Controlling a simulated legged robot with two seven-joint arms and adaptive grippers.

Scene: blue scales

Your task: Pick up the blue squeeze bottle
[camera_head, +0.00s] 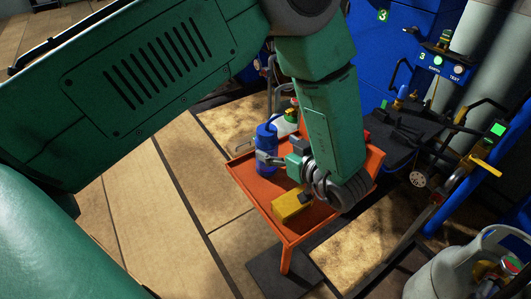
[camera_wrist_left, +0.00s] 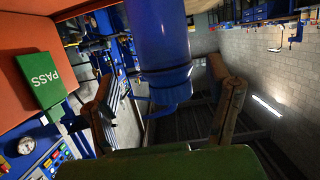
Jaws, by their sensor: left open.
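The blue squeeze bottle (camera_head: 266,146) stands at the left side of an orange tray table (camera_head: 290,236) in the head view. My left gripper (camera_head: 272,159) is open right beside the bottle, on its near right side. In the left wrist view the bottle (camera_wrist_left: 160,42) fills the upper middle, between the directions of the two open fingers (camera_wrist_left: 163,92). I cannot tell whether a finger touches it. Its lower part is partly hidden by the gripper in the head view. My right gripper is not in view.
A yellow box (camera_head: 291,204) lies on the tray below my left wrist. A white and green bottle (camera_head: 285,124) stands behind the blue one. A green PASS block (camera_wrist_left: 40,80) shows in the wrist view. Blue machinery stands behind, and a grey cylinder (camera_head: 438,277) at lower right.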

